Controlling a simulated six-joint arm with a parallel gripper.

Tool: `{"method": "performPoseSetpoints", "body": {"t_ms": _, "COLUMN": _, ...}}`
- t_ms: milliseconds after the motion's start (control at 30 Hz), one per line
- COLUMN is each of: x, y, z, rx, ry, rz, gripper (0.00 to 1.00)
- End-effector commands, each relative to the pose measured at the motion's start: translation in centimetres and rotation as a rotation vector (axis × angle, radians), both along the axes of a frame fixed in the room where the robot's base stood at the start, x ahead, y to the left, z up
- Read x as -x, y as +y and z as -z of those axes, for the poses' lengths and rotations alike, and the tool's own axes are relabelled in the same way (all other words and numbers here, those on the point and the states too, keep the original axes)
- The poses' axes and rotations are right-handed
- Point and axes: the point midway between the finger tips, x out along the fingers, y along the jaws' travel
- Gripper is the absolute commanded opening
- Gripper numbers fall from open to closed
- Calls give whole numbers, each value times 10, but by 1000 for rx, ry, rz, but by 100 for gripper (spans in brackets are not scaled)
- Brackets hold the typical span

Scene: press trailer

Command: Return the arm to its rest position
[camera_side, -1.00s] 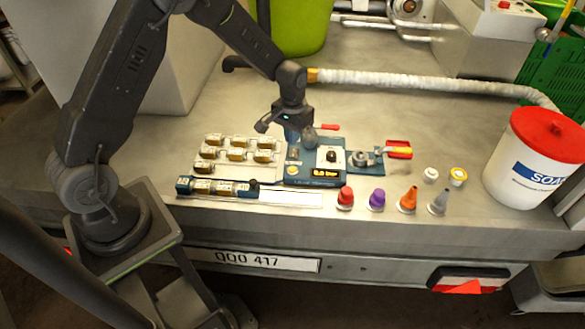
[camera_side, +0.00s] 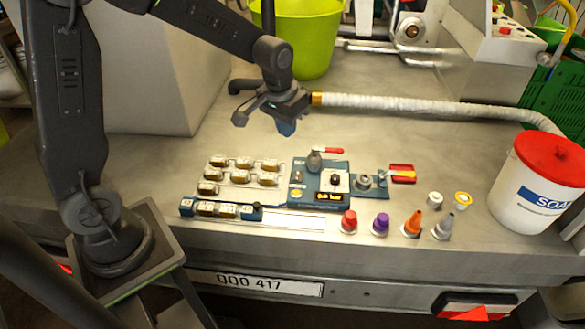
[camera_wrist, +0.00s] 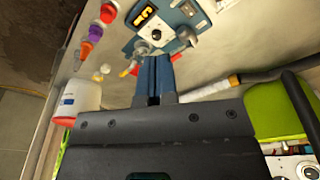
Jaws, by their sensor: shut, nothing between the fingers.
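My gripper (camera_side: 286,127) hangs in the air above the back of the blue device panel (camera_side: 320,186), clear of it. Its blue fingers are shut with nothing between them; they also show in the wrist view (camera_wrist: 154,80). The panel carries a small display, a dark knob and a grey rounded piece (camera_side: 314,160). My arm reaches from the left, its elbow raised at the top of the side view. Part of the upper arm is cut off by the frame edge.
Several small blocks (camera_side: 240,172) and a blue rail (camera_side: 219,209) lie left of the panel. Red (camera_side: 348,221), purple (camera_side: 381,224) and orange (camera_side: 413,223) pieces stand in front. A white hose (camera_side: 420,103) runs behind. A lidded white bucket (camera_side: 530,180) stands right, a green bin (camera_side: 303,40) behind.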

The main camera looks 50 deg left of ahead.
Motion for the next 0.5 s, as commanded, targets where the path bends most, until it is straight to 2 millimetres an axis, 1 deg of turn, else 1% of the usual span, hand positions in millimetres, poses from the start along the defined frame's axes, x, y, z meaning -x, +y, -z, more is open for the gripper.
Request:
{"method": "performPoseSetpoints", "body": {"t_ms": 33, "x": 14, "y": -5, "z": -21, "rx": -5, "ry": -34, "rz": 16, "gripper": 0}}
{"method": "performPoseSetpoints", "body": {"t_ms": 100, "x": 33, "y": -11, "z": -42, "rx": -10, "ry": -68, "rz": 35, "gripper": 0}}
{"method": "performPoseSetpoints", "body": {"t_ms": 167, "x": 51, "y": -16, "z": -58, "rx": -13, "ry": -98, "rz": 50, "gripper": 0}}
{"method": "performPoseSetpoints", "body": {"t_ms": 200, "x": 63, "y": -19, "z": -68, "rx": -15, "ry": -117, "rz": 60, "gripper": 0}}
{"method": "performPoseSetpoints", "body": {"t_ms": 267, "x": 82, "y": -23, "z": -80, "rx": -19, "ry": -147, "rz": 76, "gripper": 0}}
{"method": "performPoseSetpoints", "body": {"t_ms": 333, "x": 104, "y": -28, "z": -92, "rx": -23, "ry": -181, "rz": 94, "gripper": 0}}
{"method": "performPoseSetpoints", "body": {"t_ms": 400, "x": 126, "y": -31, "z": -101, "rx": -27, "ry": -216, "rz": 113, "gripper": 0}}
{"method": "performPoseSetpoints", "body": {"t_ms": 500, "x": 154, "y": -36, "z": -107, "rx": -33, "ry": -258, "rz": 136, "gripper": 0}}
